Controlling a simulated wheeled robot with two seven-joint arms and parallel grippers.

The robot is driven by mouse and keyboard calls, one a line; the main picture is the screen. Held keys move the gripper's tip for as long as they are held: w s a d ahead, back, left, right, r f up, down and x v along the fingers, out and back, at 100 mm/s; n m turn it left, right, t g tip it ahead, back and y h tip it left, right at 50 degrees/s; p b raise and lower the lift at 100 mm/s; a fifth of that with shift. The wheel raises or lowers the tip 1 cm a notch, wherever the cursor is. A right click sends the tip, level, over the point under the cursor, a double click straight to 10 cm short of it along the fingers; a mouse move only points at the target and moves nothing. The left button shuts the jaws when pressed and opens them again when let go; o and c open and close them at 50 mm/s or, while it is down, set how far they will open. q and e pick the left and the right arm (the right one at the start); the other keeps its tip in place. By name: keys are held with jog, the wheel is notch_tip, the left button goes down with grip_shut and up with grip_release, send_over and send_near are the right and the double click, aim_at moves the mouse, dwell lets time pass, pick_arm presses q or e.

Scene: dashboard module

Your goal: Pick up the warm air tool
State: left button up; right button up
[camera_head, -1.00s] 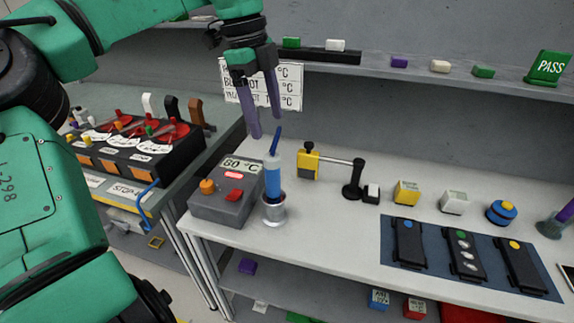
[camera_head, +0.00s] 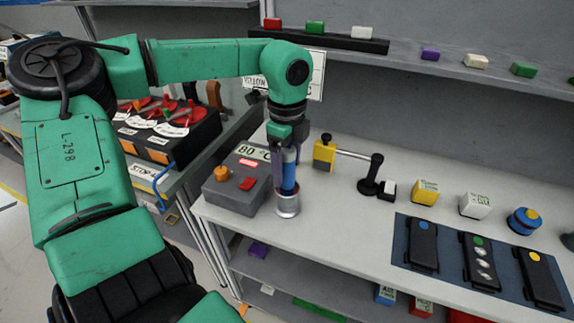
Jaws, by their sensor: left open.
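The warm air tool (camera_head: 289,178), a blue upright cylinder, stands in a silver metal holder (camera_head: 287,206) beside the grey control box (camera_head: 232,195) with an "80 °C" display. My left gripper (camera_head: 286,170) points straight down over the tool, with its purple fingers around the tool's upper body. The fingers are open; whether they touch the tool cannot be told. The gripper hides the tool's top. My right gripper is not in view.
A yellow and black clamp stand (camera_head: 325,152) is close to the right of the gripper. A blue mat (camera_head: 440,262) with several black devices lies further right. A shelf (camera_head: 400,58) with small blocks runs behind. A dial panel (camera_head: 165,138) stands on the left table.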

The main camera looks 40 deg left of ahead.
pick_arm(q)
jog(key=shift+c, duration=0.2)
jog(key=shift+w, duration=0.1)
grip_shut()
notch_tip(320, 180, up, 28)
jog(key=p, duration=0.8)
jog(key=shift+r, duration=0.25)
